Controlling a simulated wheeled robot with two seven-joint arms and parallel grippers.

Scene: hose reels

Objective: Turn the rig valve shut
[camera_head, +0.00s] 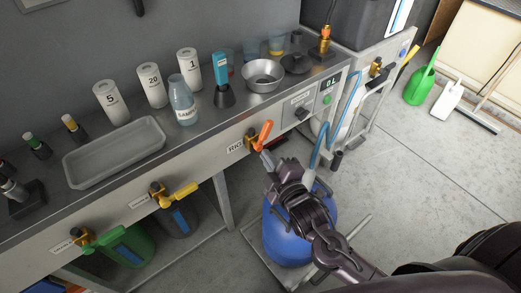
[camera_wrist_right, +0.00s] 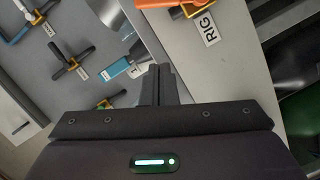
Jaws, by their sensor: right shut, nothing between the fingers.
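The rig valve is a brass body (camera_head: 251,138) with an orange lever handle (camera_head: 264,134) on the bench's front panel, beside its RIG label (camera_head: 236,147). In the head view the lever slants up and to the right. In the right wrist view the orange handle (camera_wrist_right: 160,3) is cut off by the top edge, with the RIG label (camera_wrist_right: 210,30) beside it. My right gripper (camera_head: 267,159) is just below the lever, apart from it as far as I can tell. Its fingers (camera_wrist_right: 159,70) are shut together and empty. My left gripper is not in view.
A blue drum (camera_head: 286,235) stands below my right arm. A tray (camera_head: 112,165), a bottle (camera_head: 181,102) and a metal bowl (camera_head: 262,79) stand on the bench. Floor at right is mostly clear.

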